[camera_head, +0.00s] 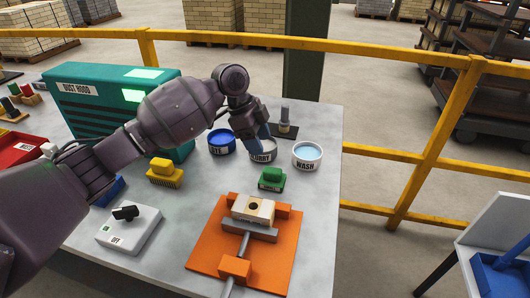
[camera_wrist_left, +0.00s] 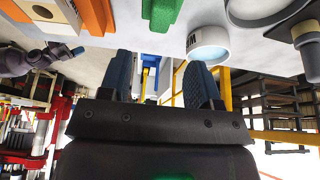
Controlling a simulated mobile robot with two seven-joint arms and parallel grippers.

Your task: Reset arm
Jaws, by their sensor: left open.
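My left gripper (camera_head: 264,140) hangs over the back of the grey table, in front of the slurry tub (camera_head: 264,154) and partly hiding it. In the left wrist view its two blue fingers (camera_wrist_left: 160,80) are spread apart with nothing between them. The purple arm at the left of that view appears to be my right one, with a small blue tip (camera_wrist_left: 77,50); whether its gripper is open or shut is too small to tell. A pale block with a round hole (camera_head: 253,208) sits in the orange clamp fixture (camera_head: 203,240).
A blue tub (camera_head: 221,142) and the wash tub (camera_head: 307,155) flank the slurry tub. A green block (camera_head: 271,179), yellow brush (camera_head: 164,173) and switch box (camera_head: 128,232) lie nearer. The dust hood (camera_head: 85,100) stands left. A yellow railing (camera_head: 400,155) runs behind.

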